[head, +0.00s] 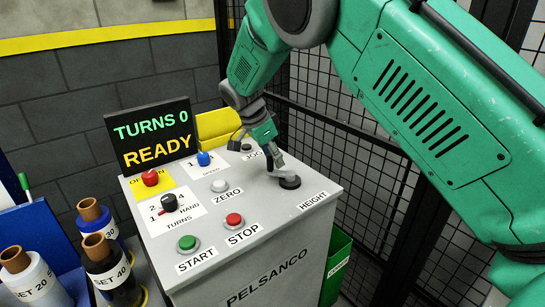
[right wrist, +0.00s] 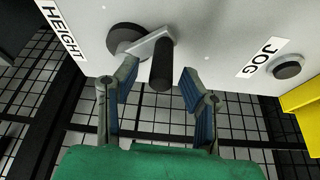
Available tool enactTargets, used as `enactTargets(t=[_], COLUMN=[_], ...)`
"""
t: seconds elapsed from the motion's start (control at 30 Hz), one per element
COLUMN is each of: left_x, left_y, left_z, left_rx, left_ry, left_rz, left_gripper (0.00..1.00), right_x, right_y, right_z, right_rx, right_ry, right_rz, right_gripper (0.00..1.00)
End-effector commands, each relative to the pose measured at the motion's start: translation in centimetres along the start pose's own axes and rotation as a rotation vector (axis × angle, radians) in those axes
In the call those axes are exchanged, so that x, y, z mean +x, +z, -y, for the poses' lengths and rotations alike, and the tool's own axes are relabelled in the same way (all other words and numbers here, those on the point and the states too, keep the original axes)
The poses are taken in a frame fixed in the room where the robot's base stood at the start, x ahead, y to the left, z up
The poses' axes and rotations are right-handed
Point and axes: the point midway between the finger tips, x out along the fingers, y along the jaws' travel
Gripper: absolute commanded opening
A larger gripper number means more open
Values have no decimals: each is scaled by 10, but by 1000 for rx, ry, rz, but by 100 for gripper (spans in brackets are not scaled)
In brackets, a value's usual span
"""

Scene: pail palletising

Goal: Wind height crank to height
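The height crank has a dark round hub (head: 290,182) on the panel top, beside the HEIGHT label (head: 313,201). In the right wrist view its hub (right wrist: 126,40), grey arm (right wrist: 147,46) and black handle (right wrist: 162,66) show clearly. My right gripper (head: 267,142) is over the crank and hides most of the handle in the head view. In the right wrist view my right gripper (right wrist: 159,73) is open, with one finger on each side of the handle and gaps on both sides. The display (head: 151,136) reads TURNS 0 and READY. My left gripper is out of view.
The panel carries a JOG button (right wrist: 288,68), a white ZERO button (head: 220,185), red STOP (head: 234,220), green START (head: 187,243) and a turns selector (head: 169,202). Black mesh fencing (head: 345,150) stands behind. Several wrapped rolls (head: 110,270) stand at lower left.

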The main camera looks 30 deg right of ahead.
Motion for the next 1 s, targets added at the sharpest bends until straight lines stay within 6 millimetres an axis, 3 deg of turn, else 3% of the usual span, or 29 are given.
enactTargets(t=[0.03,0.1,0.57,1.0], left_x=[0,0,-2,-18], left_y=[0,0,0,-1], left_z=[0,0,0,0], left_rx=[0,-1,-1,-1], left_ry=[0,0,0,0], left_rz=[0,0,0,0], left_gripper=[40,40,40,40], right_x=[-2,-2,-4,-10], right_y=[2,2,2,9], right_z=[0,0,2,-8], right_rx=[-1,-2,-19,-211], right_ry=[-1,-1,-16,-95], right_rz=[-1,-3,3,-1], right_gripper=[24,0,0,0])
